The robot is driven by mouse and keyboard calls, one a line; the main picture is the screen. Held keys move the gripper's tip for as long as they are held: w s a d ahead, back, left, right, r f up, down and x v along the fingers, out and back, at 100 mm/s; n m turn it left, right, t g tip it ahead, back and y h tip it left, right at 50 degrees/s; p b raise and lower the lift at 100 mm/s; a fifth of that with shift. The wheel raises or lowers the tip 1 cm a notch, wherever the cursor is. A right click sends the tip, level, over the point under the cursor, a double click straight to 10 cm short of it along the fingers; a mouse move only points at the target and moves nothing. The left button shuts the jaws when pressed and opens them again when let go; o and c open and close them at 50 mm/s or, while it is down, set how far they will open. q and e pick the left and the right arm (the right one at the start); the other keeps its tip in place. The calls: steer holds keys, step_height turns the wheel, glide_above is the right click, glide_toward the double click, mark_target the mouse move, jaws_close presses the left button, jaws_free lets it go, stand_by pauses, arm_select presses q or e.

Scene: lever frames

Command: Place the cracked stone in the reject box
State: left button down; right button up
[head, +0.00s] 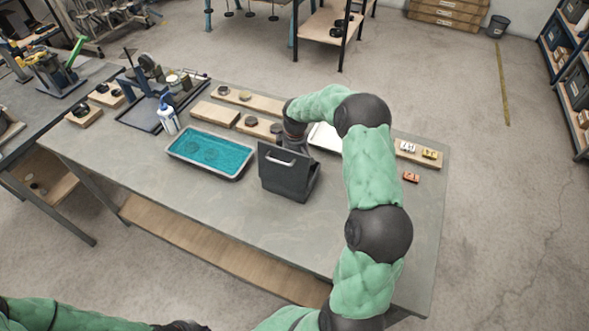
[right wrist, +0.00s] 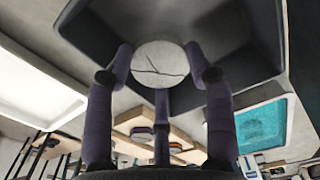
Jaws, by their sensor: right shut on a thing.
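The cracked stone (right wrist: 160,64) is a pale round disc with a thin dark line across its face. My right gripper (right wrist: 160,75) is shut on it, with the dark fingers around its rim. In the head view my right gripper (head: 294,140) is at the far side of a dark grey box with a pale handle (head: 284,181), which I take for the reject box. The stone is hidden there. In the right wrist view the box (right wrist: 255,50) shows behind the stone; I cannot tell whether the stone is inside it. My left arm enters at the bottom left; its gripper is not clearly seen.
A blue-lined tray (head: 210,152) stands left of the box, and a white tray (head: 325,137) is behind it on the right. Wooden boards (head: 215,114) and a bottle (head: 168,115) are farther back. The table front (head: 240,215) is clear.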

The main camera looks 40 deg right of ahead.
steer(key=shift+f, duration=2.2)
steer(key=shift+b, duration=0.3)
steer(key=shift+f, duration=0.15)
steer(key=o, duration=1)
steer(key=shift+c, duration=0.2)
step_height(320, 180, up, 12)
steer(key=shift+s+r+p, duration=0.1)
steer(key=shift+r+p, duration=0.05)
steer(key=shift+p, duration=0.7)
